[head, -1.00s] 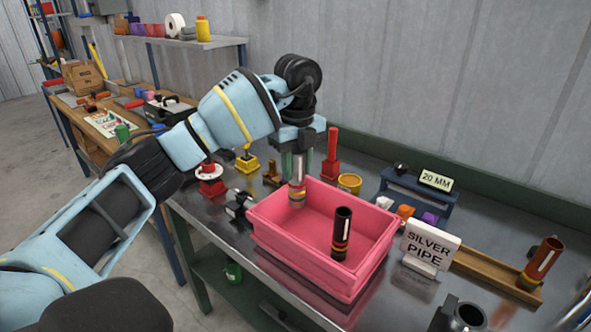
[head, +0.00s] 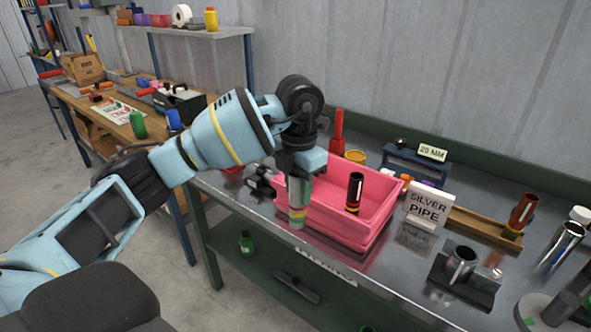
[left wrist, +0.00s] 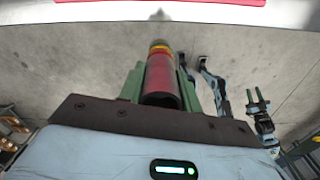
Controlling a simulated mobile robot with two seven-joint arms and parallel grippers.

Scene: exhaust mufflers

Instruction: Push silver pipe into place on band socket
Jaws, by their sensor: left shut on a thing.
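My left gripper (head: 299,185) is shut on a silver pipe (head: 298,217) with coloured bands near its lower end. It holds the pipe upright by the front left of the pink bin. In the left wrist view the pipe (left wrist: 162,78) sits between the green fingers and looks reddish. A dark block with a short metal ring (head: 462,263) stands on the bench at the right, in front of the "SILVER PIPE" sign (head: 430,206); I cannot tell whether it is the band socket. My right gripper (left wrist: 257,98) shows small in the left wrist view, its fingers apart and empty.
The pink bin (head: 345,232) holds an upright black banded pipe (head: 354,192). A brown pipe (head: 521,215) stands at the end of a wooden rail (head: 480,224). A shiny chrome pipe (head: 562,245) is at far right. Bare bench (head: 405,268) lies right of the bin.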

